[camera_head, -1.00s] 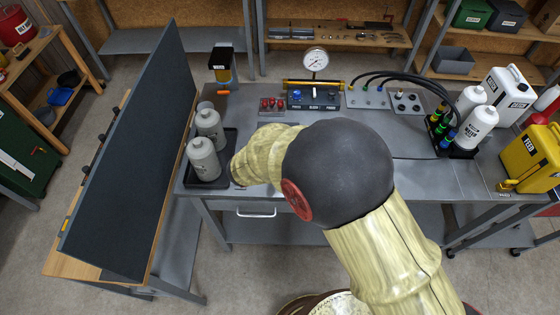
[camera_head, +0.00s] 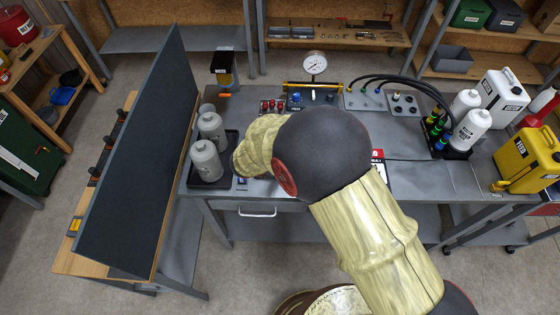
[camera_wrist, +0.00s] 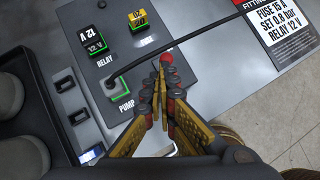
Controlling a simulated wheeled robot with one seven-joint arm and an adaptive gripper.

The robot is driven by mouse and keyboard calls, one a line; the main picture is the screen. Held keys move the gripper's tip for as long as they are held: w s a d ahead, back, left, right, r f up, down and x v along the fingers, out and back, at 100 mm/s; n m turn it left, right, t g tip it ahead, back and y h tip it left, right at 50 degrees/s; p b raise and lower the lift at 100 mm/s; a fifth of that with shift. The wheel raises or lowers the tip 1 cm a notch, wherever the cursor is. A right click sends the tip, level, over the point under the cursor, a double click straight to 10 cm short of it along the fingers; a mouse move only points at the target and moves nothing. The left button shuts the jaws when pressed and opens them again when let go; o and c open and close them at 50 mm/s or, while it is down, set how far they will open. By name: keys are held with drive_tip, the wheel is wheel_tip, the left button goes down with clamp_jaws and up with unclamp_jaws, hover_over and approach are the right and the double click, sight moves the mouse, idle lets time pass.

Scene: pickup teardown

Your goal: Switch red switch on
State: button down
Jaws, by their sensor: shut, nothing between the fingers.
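A small round red knob (camera_wrist: 167,59), which looks like the red switch, stands on a dark panel (camera_wrist: 128,68) in the wrist view. My gripper (camera_wrist: 162,72) is shut and empty, its fingertips right at the knob. I cannot tell whether they touch it, and the knob's base is hidden by the fingers. In the head view my arm hides the gripper and this panel.
A black cable (camera_wrist: 180,42) crosses just beyond the fingertips. Grey bottles (camera_head: 206,160) stand in a tray left of my arm. A white instruction card (camera_wrist: 284,28) lies at the right. Red parts (camera_head: 271,105) and a gauge (camera_head: 314,64) are at the table's back.

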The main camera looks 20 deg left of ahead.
drive_tip(key=shift+w+r+g+p, duration=0.35)
drive_tip(key=shift+g+p, duration=0.45)
drive_tip(key=shift+p, duration=2.2)
drive_tip(key=shift+w+a+n+g+h+p, duration=0.25)
drive_tip(key=shift+w+g+p, duration=0.25)
drive_tip(key=shift+p, duration=1.25)
drive_tip(key=shift+r, duration=0.15)
drive_tip(key=shift+r+p, duration=0.65)
drive_tip(key=shift+s, duration=0.1)
drive_tip(key=s+v, duration=0.1)
drive_tip(key=v, duration=1.2)
drive_tip(key=shift+s+a+f, duration=0.15)
drive_tip(key=shift+s+f, duration=0.15)
drive_tip(key=shift+f, duration=0.1)
